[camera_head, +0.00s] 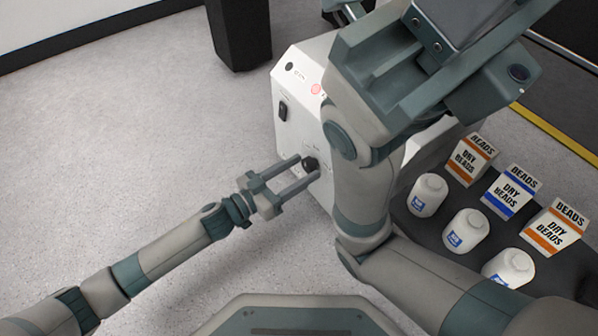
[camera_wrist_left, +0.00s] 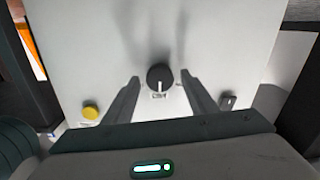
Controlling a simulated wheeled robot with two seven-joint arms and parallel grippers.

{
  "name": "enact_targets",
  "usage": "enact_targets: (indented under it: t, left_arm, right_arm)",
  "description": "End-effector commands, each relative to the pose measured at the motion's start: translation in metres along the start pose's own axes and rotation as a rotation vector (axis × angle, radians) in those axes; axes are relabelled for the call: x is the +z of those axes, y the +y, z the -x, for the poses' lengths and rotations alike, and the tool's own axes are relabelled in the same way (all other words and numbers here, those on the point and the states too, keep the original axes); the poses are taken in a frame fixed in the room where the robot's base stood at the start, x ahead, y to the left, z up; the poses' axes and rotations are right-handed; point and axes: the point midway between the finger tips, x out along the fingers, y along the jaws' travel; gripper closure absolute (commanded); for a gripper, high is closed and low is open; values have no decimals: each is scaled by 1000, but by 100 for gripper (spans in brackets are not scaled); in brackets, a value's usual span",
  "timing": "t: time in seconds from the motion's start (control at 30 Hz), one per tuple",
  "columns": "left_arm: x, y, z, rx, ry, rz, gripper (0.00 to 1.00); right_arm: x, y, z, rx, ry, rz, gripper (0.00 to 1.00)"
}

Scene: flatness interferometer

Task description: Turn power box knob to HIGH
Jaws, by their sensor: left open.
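The power box is a white box (camera_head: 298,125) whose front panel carries a round black knob (camera_head: 309,162). In the left wrist view the knob (camera_wrist_left: 160,74) has a white pointer line toward the bottom of the picture, near a small label I cannot read surely. My left gripper (camera_head: 307,166) is open at the panel, with one finger on each side of the knob. The left wrist view shows gaps between the knob and both fingers. My right arm crosses in front of the box; its fingers are not visible.
The panel also has a black rocker switch (camera_head: 283,110) and a red round part (camera_head: 316,89); a yellow button (camera_wrist_left: 90,111) shows in the wrist view. Bead cartons (camera_head: 513,193) and white bottles (camera_head: 466,233) stand at right. A black bin (camera_head: 240,35) stands behind. The left floor is clear.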

Motion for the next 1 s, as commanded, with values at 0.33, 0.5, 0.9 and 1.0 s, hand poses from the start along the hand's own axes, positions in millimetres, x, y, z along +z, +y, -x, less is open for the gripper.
enact_targets:
  t: [0.33,0.5,0.9,1.0]
  left_arm:
    - [0,0,0,0,0,0,77]
    - [0,0,0,0,0,0,89]
    - [-1,1,1,0,1,-76,89]
    - [-2,1,1,0,4,-128,89]
  right_arm:
    - [0,-1,0,-2,1,-2,69]
    - [0,-1,1,-2,0,-2,69]
    - [2,1,-7,-1,7,1,69]
    - [4,2,-11,0,6,3,69]
